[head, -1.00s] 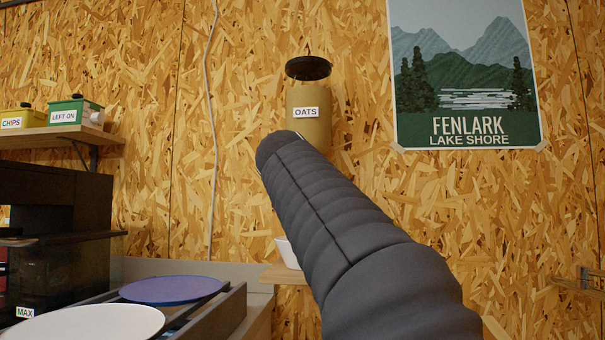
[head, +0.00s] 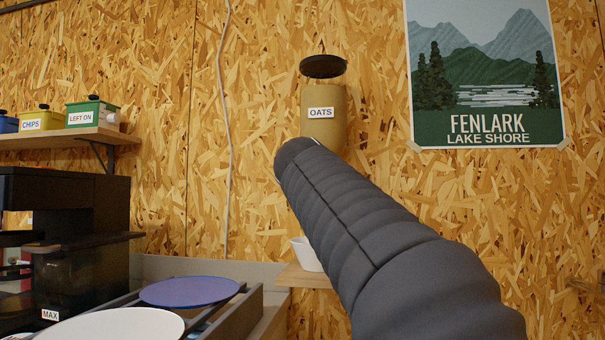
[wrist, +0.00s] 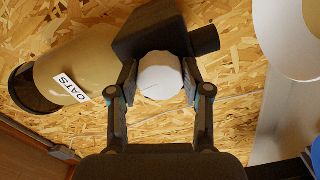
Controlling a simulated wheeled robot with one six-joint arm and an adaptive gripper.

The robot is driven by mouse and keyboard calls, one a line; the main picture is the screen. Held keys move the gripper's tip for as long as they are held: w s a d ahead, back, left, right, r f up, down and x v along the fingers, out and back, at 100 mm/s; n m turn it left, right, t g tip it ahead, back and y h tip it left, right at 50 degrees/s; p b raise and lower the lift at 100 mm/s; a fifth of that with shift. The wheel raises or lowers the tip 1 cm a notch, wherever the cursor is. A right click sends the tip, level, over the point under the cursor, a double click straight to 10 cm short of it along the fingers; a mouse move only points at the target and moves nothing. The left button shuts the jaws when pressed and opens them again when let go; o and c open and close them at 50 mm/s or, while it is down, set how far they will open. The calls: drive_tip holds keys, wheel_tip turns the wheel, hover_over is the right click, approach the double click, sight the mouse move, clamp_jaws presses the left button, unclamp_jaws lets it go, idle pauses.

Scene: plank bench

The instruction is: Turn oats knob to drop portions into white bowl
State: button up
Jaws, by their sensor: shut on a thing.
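The oats dispenser (head: 323,122) is a tan cylinder with a black lid, labelled OATS, on the wall. It shows sideways in the wrist view (wrist: 75,65), joined to a black housing (wrist: 150,32) with a short spout. The round white knob (wrist: 160,76) sits on that housing. My gripper (wrist: 160,82) is shut on the knob, one finger on each side. In the head view my arm hides the gripper, knob and housing. The white bowl (head: 304,255) stands below the dispenser, partly behind my arm; its inside is not visible there.
The bowl stands on a small wooden shelf (head: 296,276). A blue plate (head: 190,291) and a white plate (head: 118,325) lie at lower left, beside a dark machine (head: 70,225). Small boxes (head: 91,112) stand on a wall shelf. A cable hangs left of the dispenser.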

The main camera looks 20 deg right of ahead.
drive_tip(key=shift+w+a+r+n, duration=0.1)
drive_tip(key=shift+r+n, duration=0.05)
drive_tip(key=shift+n, duration=5.05)
drive_tip(key=shift+a+r+n, duration=0.1)
drive_tip(key=shift+n, duration=5.1)
drive_tip(key=o, duration=1.2)
drive_tip(key=shift+c, duration=0.2)
drive_tip(key=v, duration=1.2)
